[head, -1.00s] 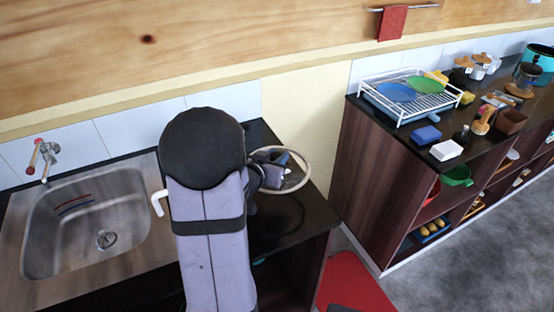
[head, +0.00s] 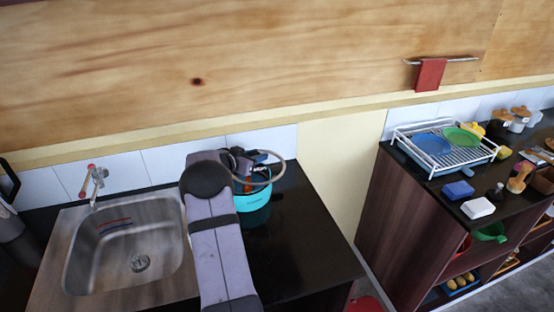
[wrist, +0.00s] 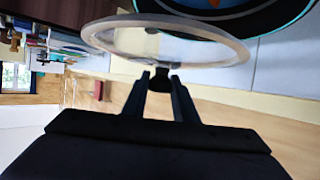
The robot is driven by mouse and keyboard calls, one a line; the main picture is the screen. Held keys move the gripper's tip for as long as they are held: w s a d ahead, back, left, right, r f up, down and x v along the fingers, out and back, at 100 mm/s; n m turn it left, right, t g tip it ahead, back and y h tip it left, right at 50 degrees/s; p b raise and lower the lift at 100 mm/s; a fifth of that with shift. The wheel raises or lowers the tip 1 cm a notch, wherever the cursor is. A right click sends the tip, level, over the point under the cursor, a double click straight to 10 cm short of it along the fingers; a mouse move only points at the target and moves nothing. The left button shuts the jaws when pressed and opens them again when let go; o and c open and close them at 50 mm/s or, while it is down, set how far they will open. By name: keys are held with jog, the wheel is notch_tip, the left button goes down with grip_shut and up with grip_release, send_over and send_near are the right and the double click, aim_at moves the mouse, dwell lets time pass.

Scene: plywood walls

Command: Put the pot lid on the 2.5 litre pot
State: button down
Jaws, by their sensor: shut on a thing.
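The pot lid (head: 284,166) is a clear disc with a pale rim. In the wrist view the lid (wrist: 108,45) spans the upper middle, its dark knob between my fingers. My gripper (wrist: 160,82) is shut on that knob. In the head view my gripper (head: 246,162) is partly hidden by my arm. The lid is over a turquoise pot (head: 254,202) on the dark counter and looks tilted. The pot's small marking is too small to read. In the wrist view a dark, round pot rim (wrist: 272,22) shows behind the lid. Whether lid and pot touch I cannot tell.
A steel sink (head: 130,245) with a tap (head: 94,180) is left of my arm. The counter (head: 305,240) right of the pot is clear. A gap separates it from a shelf unit (head: 400,215) bearing a white dish rack (head: 445,150). The tiled wall is close behind the pot.

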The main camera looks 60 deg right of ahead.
jog(key=shift+w+a+f+p, duration=0.1)
jog(key=shift+w+a+p, duration=0.05)
jog(key=shift+w, duration=0.7)
jog(key=shift+w+a+p, duration=0.15)
jog(key=shift+w+a, duration=0.05)
jog(key=shift+w, duration=0.7)
jog(key=shift+w+a+f+p, duration=0.1)
jog(key=shift+w+a+p, duration=0.05)
jog(key=shift+w, duration=0.7)
jog(key=shift+r+p, duration=0.1)
jog(key=shift+p, duration=0.4)
jog(key=shift+f+b, duration=0.9)
jog(key=shift+f, duration=0.95)
jog(key=shift+f, duration=0.65)
jog(key=c, duration=1.4)
grip_release()
jog(key=shift+o, duration=0.2)
jog(key=shift+a+f, duration=0.1)
jog(key=shift+a, duration=0.1)
